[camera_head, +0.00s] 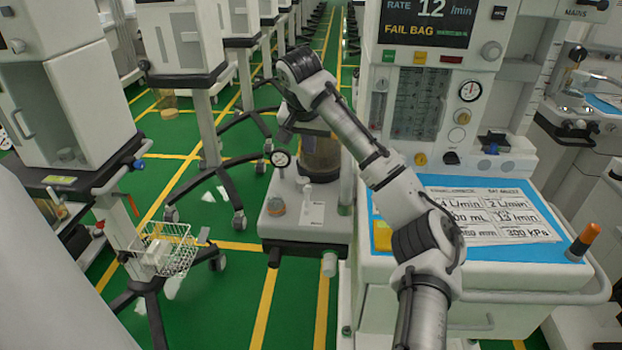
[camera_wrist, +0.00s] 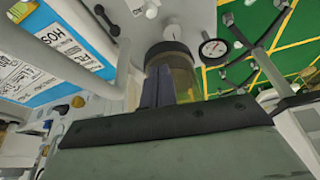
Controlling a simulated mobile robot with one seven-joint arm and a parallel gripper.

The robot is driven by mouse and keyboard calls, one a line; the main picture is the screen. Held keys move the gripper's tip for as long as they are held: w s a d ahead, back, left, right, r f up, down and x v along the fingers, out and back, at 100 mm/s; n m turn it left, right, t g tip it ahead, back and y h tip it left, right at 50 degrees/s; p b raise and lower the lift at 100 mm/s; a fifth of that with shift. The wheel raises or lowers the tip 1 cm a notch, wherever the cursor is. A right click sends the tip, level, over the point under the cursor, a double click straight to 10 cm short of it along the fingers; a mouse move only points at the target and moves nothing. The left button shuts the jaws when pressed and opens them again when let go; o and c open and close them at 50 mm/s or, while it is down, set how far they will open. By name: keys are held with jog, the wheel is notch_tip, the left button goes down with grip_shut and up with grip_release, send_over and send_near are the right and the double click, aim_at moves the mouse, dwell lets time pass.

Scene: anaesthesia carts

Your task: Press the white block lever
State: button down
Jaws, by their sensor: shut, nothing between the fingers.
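A small white block lever (camera_head: 312,213) appears to stand on top of the grey-white absorber base, below the glass canister; I am not certain which pale part is the lever. In the wrist view a small white part (camera_wrist: 150,9) shows at the top edge, beyond the canister. My gripper (camera_wrist: 158,72) is shut and empty, its dark fingers side by side in front of the canister. In the head view my arm reaches over from the lower right and bends down beside the canister; the fingertips are not clear there. I cannot see contact with the lever.
The glass canister (camera_head: 320,158) and a round gauge (camera_head: 280,158) stand close to my gripper. The anaesthesia machine (camera_head: 440,110) with its blue-edged worktop is on the right. A cart with a wire basket (camera_head: 166,247) stands left.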

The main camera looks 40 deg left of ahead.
aim_at(307, 199)
jog(key=p+x, duration=0.2)
jog(key=x, duration=0.8)
jog(key=shift+w, duration=0.1)
jog(key=s, duration=0.1)
jog(key=s+d+p, duration=0.1)
jog(key=s, duration=0.1)
jog(key=shift+d+r, duration=0.1)
jog(key=shift+d, duration=0.05)
jog(key=shift+s+d, duration=0.15)
jog(key=shift+s, duration=0.3)
jog(key=shift+w, duration=0.1)
